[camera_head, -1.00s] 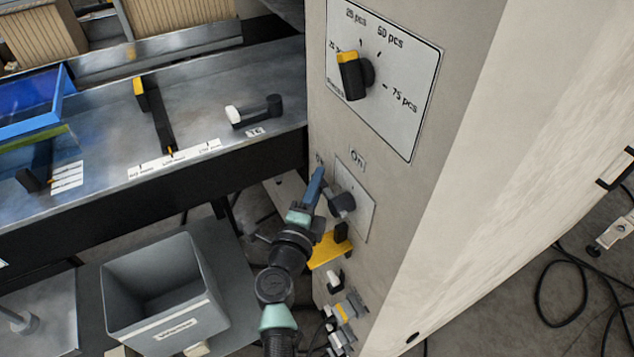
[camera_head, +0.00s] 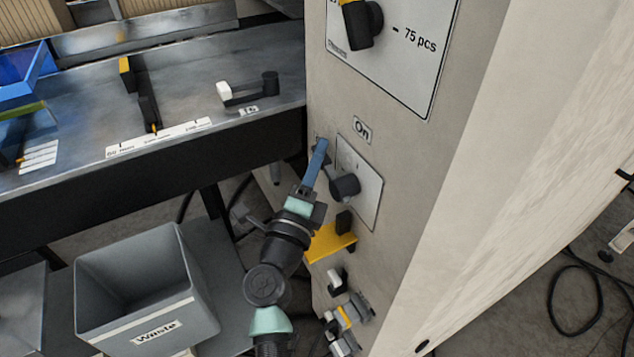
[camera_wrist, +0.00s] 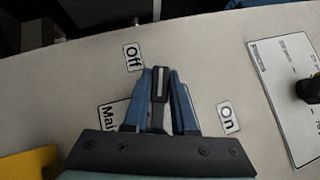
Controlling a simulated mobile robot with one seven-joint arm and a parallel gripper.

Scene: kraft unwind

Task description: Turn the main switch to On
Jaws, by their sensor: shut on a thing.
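The main switch (camera_head: 345,187) is a black rotary knob with a lever on a pale plate on the cabinet's front. Its lever points to the upper left in the head view. In the wrist view the black lever (camera_wrist: 160,85) with a light stripe stands between the blue fingers of my gripper (camera_wrist: 160,78), which is shut on it. The lever tip lies close beside the "Off" label (camera_wrist: 132,57); the "On" label (camera_wrist: 228,118) is apart to the right. In the head view my gripper (camera_head: 318,152) hides the lever's end, and the "On" label (camera_head: 362,130) shows above the plate.
A larger selector dial (camera_head: 362,25) is above the switch. A yellow bracket (camera_head: 330,242) and several connectors (camera_head: 345,315) are below it. A grey waste bin (camera_head: 150,285) stands to the left of my arm, under a metal table (camera_head: 190,85).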

